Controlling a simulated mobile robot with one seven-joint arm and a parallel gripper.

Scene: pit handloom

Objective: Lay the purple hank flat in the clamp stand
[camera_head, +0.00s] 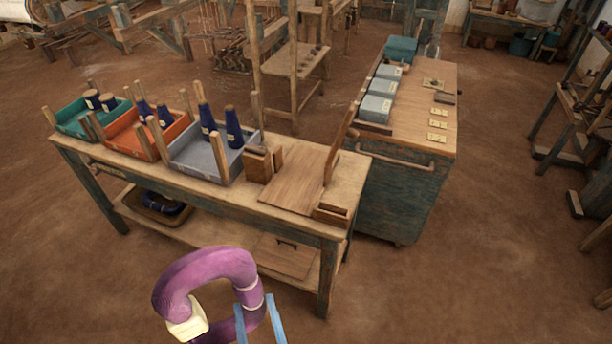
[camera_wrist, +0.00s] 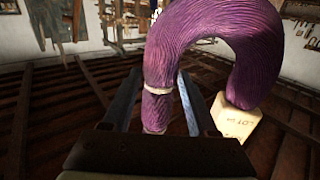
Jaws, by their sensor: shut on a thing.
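The purple hank (camera_head: 209,266) is a thick curved loop with pale ties and a cream tag (camera_head: 188,320), held up in front of the workbench. My gripper (camera_head: 256,304) is shut on one limb of it; the wrist view shows the hank (camera_wrist: 205,35) running between my two fingers (camera_wrist: 158,76). Its tag (camera_wrist: 236,122) hangs to the right there, reading "LOT" with the rest unclear. What looks like the clamp stand (camera_head: 298,180) is on the bench's right end: a flat wooden board with a raised, tilted wooden piece at its right. The hank is apart from it.
The workbench (camera_head: 225,200) carries teal (camera_head: 78,112), orange (camera_head: 128,152) and grey (camera_head: 190,170) trays with dark blue cones and upright pegs. Small wooden boxes flank the board. A green cabinet (camera_head: 395,195) with grey boxes stands close at right. Floor is clear in front.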

